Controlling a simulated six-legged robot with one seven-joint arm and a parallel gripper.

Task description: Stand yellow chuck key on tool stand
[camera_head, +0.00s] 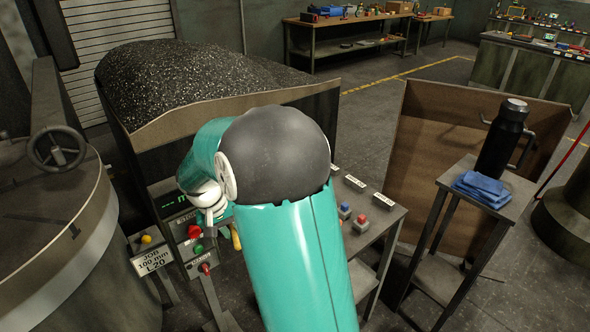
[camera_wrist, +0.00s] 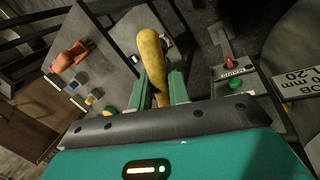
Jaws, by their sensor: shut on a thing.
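The yellow chuck key (camera_wrist: 152,48) shows in the wrist view as a worn yellow shaft between the two teal fingers of my gripper (camera_wrist: 160,88), which is shut on it. Its lower end is hidden behind the gripper body. In the head view only a small yellow piece (camera_head: 236,238) shows beside my arm, which hides most of the gripper. A grey bench with white labels (camera_head: 383,201), which looks like the tool stand, is right of my arm. It carries small blue and red pieces. In the wrist view its surface (camera_wrist: 112,62) lies left of the key, apparently with an orange tool (camera_wrist: 68,57) on it.
A control panel with a red knob (camera_head: 194,231) and green button (camera_head: 197,248) stands left of my arm, near a job sign (camera_head: 153,262). A bin of dark chips (camera_head: 190,80) is behind. A small table (camera_head: 515,205) at right holds a black bottle (camera_head: 502,140) and blue cloth (camera_head: 482,188).

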